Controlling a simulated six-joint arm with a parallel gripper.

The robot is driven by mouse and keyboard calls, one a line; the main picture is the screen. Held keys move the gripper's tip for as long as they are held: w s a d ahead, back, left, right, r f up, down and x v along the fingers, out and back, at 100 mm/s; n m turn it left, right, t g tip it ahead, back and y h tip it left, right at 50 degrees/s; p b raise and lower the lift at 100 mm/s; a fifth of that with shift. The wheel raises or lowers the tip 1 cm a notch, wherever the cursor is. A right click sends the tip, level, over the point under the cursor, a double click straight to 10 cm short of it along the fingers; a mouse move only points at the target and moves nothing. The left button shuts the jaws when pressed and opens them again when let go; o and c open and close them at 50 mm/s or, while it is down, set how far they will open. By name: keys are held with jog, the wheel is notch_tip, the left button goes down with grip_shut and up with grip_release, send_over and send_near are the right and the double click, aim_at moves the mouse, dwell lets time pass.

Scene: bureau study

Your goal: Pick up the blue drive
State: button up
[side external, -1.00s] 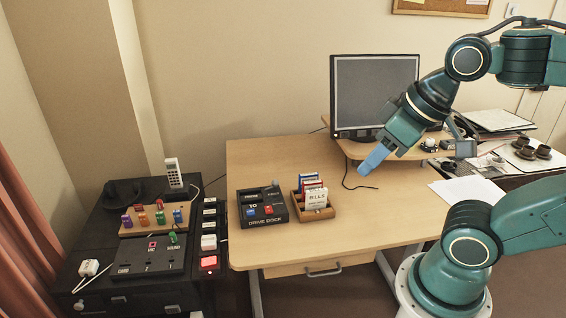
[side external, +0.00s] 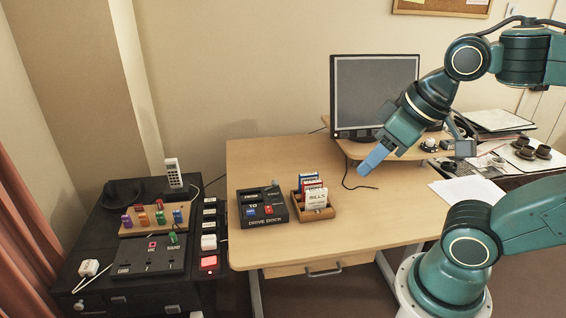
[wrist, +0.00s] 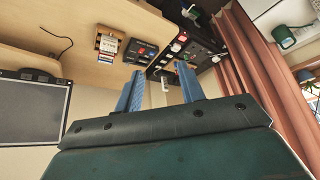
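A small blue drive (side external: 251,211) sits in the black drive dock (side external: 252,226) on the wooden desk, with a red drive (side external: 268,210) to its right. The dock also shows in the wrist view (wrist: 140,53), where the blue drive is too small to make out clearly. My gripper (side external: 371,163) is in the air over the right part of the desk, well to the right of the dock. In the wrist view, its two blue fingers (wrist: 158,84) stand apart with nothing between them.
A wooden box (side external: 316,213) of labelled cards stands right of the dock. A monitor (side external: 375,92) stands behind my gripper. The desk's front middle is clear.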

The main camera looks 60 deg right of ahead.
jog(key=w+d+f+m+g, duration=0.1)
jog(key=w+d+m, duration=0.35)
jog(key=w, duration=0.25)
jog(key=w+d+f+m+y, duration=0.1)
jog(key=w+d+m, duration=0.35)
jog(key=w, duration=0.25)
jog(key=w+d+f+m+g, duration=0.1)
jog(key=w+d+m, duration=0.35)
jog(key=w, duration=0.35)
jog(key=w+d+f+m+y, duration=0.1)
jog(key=w+d+f+m, duration=0.1)
jog(key=d+f+m, duration=0.4)
jog(key=w+d+f+m+y, duration=0.1)
jog(key=w+d+f+m, duration=0.1)
jog(key=d+f+m, duration=0.5)
jog(key=d+f, duration=0.6)
jog(key=d, duration=0.1)
jog(key=shift+w+f, duration=0.25)
jog(key=shift+f, duration=0.1)
jog(key=shift+a, duration=0.1)
jog(key=shift+s+x, duration=0.2)
jog(key=shift+x, duration=4.05)
jog(key=shift+a+f, duration=0.15)
jog(key=shift+f, duration=0.05)
